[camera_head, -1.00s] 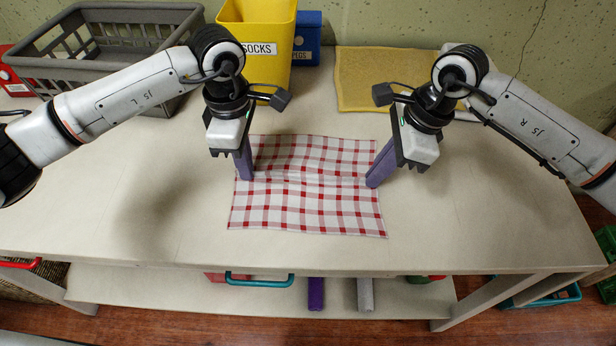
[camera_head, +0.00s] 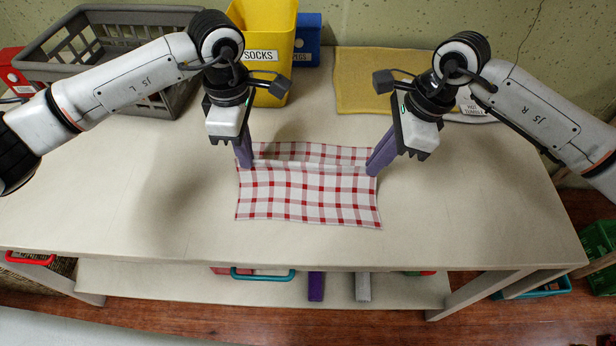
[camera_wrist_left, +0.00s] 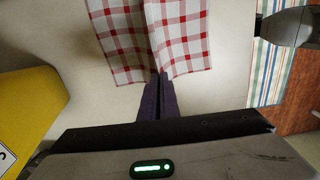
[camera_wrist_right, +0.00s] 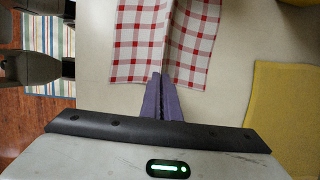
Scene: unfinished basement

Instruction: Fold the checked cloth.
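The checked cloth (camera_head: 309,200), white with red checks, lies on the pale table with a raised crease running left to right between my grippers. Its front part lies toward the table's front edge, and a narrower strip shows behind the crease. My left gripper (camera_head: 246,164) is shut on the crease at the cloth's left edge. My right gripper (camera_head: 373,168) is shut on the crease at the right edge. In the left wrist view the cloth (camera_wrist_left: 185,40) runs up from the closed fingertips (camera_wrist_left: 158,80). The right wrist view shows the same at its fingertips (camera_wrist_right: 160,80).
A grey basket (camera_head: 45,68) stands back left. A yellow SOCKS bin (camera_head: 277,30) and a blue bin (camera_head: 308,35) stand behind the cloth. A yellow cloth (camera_head: 355,85) lies back right. The tabletop (camera_head: 480,200) is clear on both sides and in front.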

